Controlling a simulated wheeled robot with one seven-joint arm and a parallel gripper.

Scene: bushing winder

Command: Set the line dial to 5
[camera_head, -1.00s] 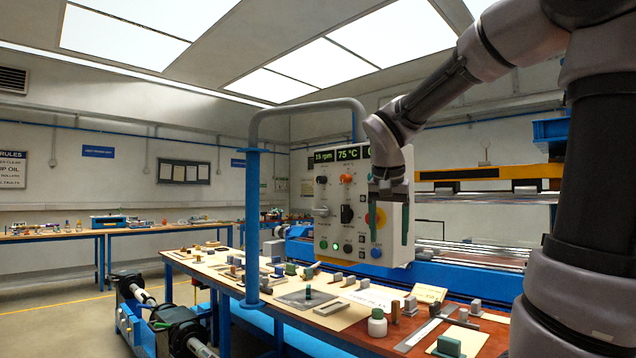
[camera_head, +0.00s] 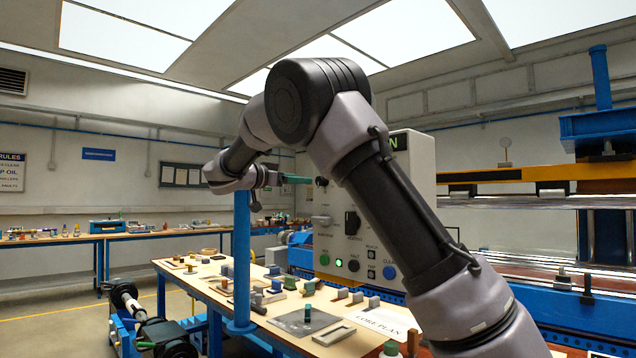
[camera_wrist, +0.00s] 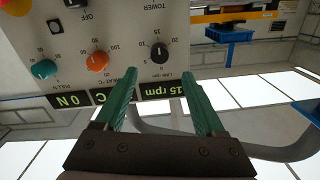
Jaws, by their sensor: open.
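The control panel (camera_head: 330,225) stands on the bench, partly hidden by my arm in the head view. The line dial (camera_wrist: 158,53) is a small black knob with a numbered scale, upside down in the wrist view. The display beside it (camera_wrist: 162,91) reads 15 rpm. My gripper (camera_wrist: 155,84) is open and empty, its two green fingers pointing at the panel. The line dial lies ahead of the gap between the fingertips, apart from them. In the head view my gripper (camera_head: 298,180) is at the panel's upper left, near a dark knob.
The orange dial (camera_wrist: 97,61) and teal dial (camera_wrist: 44,69) are beside the line dial. Several small parts stand on the bench (camera_head: 262,325) below. A blue post (camera_head: 241,255) rises left of the panel, close to my gripper.

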